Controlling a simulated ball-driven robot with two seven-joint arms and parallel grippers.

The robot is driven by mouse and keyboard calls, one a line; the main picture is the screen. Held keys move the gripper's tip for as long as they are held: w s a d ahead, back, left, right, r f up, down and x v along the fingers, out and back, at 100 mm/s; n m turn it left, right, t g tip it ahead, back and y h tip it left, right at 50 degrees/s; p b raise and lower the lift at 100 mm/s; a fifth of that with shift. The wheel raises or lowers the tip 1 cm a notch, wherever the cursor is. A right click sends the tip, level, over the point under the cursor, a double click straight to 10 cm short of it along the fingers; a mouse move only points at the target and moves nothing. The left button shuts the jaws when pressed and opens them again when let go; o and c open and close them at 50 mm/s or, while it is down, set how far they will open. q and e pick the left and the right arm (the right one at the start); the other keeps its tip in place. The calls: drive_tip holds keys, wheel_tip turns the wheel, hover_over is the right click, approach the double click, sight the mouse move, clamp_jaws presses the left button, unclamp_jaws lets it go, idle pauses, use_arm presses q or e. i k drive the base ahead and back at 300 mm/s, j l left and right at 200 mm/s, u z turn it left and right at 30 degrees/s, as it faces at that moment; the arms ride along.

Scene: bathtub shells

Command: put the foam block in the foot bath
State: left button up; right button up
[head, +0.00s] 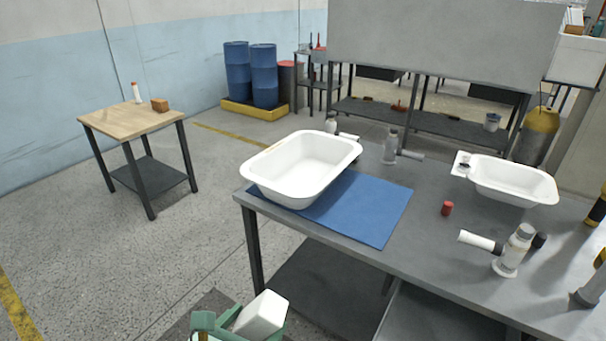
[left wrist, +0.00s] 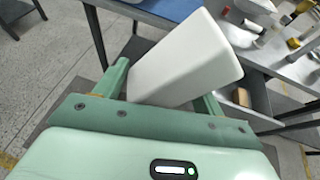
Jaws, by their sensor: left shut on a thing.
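A white foam block (head: 262,314) is held in my left gripper (head: 238,324), low in front of the workbench. In the left wrist view the foam block (left wrist: 188,60) sits tilted between the green fingers of my left gripper (left wrist: 162,88). A large white tub (head: 303,162) stands open and empty on a blue mat (head: 385,215), at the bench's left end. A smaller white basin (head: 512,182) stands at the right. I cannot tell for certain which is the foot bath. The block is apart from both. My right gripper is not in view.
The grey workbench (head: 432,238) also holds a red cap (head: 447,208), a white-and-grey fitting (head: 515,250) and another fitting (head: 391,147). A wooden table (head: 130,120) stands at left with a brown block (head: 159,105). Blue drums (head: 263,75) stand behind. The floor at left is clear.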

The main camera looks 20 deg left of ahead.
sight(320, 178)
drive_tip(key=i+j+z, duration=0.15)
drive_tip(key=j, duration=0.3)
drive_tip(key=i+j+z, duration=0.2)
drive_tip(key=j, duration=0.3)
drive_tip(key=j+z, duration=0.15)
drive_tip(key=j, duration=0.3)
